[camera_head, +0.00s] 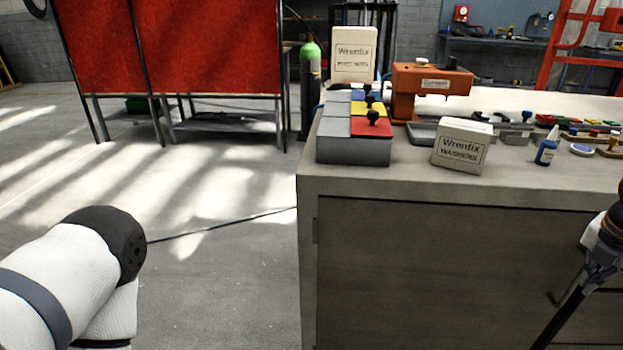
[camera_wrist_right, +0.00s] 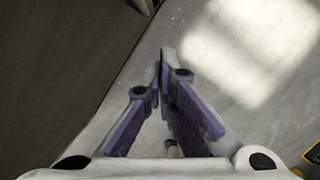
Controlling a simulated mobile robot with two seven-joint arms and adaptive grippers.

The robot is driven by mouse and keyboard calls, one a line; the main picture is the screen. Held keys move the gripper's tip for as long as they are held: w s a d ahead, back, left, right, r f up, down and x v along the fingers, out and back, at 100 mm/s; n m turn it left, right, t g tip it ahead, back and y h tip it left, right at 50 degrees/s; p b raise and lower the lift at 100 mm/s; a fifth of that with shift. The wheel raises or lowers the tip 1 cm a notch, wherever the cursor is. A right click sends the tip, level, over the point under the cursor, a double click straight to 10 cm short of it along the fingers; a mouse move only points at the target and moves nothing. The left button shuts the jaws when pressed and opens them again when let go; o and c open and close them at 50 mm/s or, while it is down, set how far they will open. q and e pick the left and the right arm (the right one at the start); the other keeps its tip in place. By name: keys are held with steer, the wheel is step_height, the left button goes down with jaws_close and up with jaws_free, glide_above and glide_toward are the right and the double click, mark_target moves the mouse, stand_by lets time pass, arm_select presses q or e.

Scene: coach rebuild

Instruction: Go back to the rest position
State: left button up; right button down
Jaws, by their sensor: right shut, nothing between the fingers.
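My right gripper (camera_head: 560,318) hangs at the right edge of the head view, in front of the workbench's wooden front and below its top. It points down and to the left. In the right wrist view my right gripper (camera_wrist_right: 163,62) has its two purple-padded fingers together at the tips, with nothing held, over pale floor. Links of my left arm show white with a dark cap at the lower left of the head view, over open floor. My left gripper is outside the picture.
The workbench (camera_head: 400,183) carries a grey bin block (camera_head: 350,151) with coloured lids, a Wrenfix washers box (camera_head: 462,145), an orange press (camera_head: 431,85) and a blue bottle (camera_head: 547,146). A green-topped cylinder (camera_head: 310,90) stands behind. Floor at left is clear, save a dark cable.

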steer(key=w+v, duration=0.1)
steer(key=v, duration=0.4)
steer(key=s+a+f+m+g+y, duration=0.1)
steer(key=s+a+f+m+y, duration=0.1)
steer(key=s+a+f+m, duration=0.55)
steer(key=s+a+f+m+g+y, duration=0.15)
steer(key=s+a+f, duration=0.25)
steer(key=a+f, duration=0.7)
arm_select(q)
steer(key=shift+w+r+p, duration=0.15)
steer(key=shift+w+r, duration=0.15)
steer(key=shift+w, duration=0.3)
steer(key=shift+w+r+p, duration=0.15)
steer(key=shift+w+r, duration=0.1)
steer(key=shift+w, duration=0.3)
arm_select(e)
steer(key=s+a+f+m, duration=0.1)
steer(key=s+a+m, duration=0.1)
steer(key=s+m, duration=0.3)
steer(key=s+a+f+m+g, duration=0.1)
steer(key=s+a+m, duration=0.2)
steer(key=s, duration=1.1)
steer(key=s+a+f+m+h, duration=0.1)
steer(key=s+a+m, duration=0.1)
steer(key=s+m, duration=0.5)
steer(key=s, duration=0.3)
steer(key=shift+a+f+m, duration=0.3)
steer(key=shift+a+f, duration=0.1)
steer(key=shift+g, duration=0.25)
